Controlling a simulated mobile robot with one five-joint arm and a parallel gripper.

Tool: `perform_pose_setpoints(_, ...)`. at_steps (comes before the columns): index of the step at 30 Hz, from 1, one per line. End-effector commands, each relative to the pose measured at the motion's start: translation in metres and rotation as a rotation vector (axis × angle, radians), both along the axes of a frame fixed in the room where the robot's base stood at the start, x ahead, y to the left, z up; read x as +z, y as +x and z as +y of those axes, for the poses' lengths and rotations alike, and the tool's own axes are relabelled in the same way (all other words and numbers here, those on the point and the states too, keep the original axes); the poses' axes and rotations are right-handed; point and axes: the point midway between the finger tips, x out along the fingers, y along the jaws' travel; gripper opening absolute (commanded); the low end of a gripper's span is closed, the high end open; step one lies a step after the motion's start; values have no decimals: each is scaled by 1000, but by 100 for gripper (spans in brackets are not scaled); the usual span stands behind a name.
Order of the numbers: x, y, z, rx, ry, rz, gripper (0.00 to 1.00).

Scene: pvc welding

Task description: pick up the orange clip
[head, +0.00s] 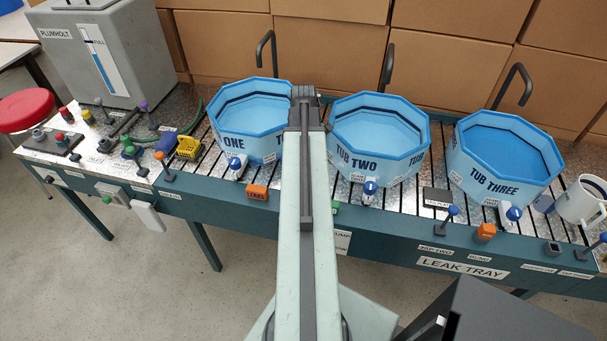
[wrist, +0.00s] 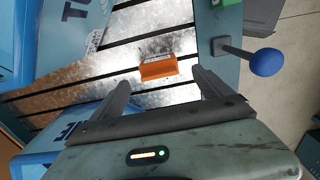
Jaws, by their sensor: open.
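In the head view my arm hides the gripper.
Tub one (head: 238,149) and tub two (head: 409,165) stand behind the clip. A blue-knobbed lever (wrist: 266,62) and a green block (wrist: 226,18) are near it at the tray edge. Another orange block (head: 485,232) sits near tub three (head: 492,185). Boxes line the back.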

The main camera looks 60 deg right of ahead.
Motion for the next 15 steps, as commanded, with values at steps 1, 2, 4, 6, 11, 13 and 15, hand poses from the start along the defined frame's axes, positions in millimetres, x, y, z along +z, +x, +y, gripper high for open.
perform_pose_setpoints(1,-8,0,0,0,0,0,89)
perform_pose_setpoints(2,-12,0,-1,0,0,0,89)
perform_pose_setpoints(4,-25,-1,-1,0,0,0,89)
perform_pose_setpoints(6,-38,-1,-2,0,0,0,89)
perform_pose_setpoints(11,-53,-1,-2,1,0,0,89)
perform_pose_setpoints(13,-51,-1,-2,1,0,0,89)
perform_pose_setpoints(15,-49,-1,-2,1,0,0,89)
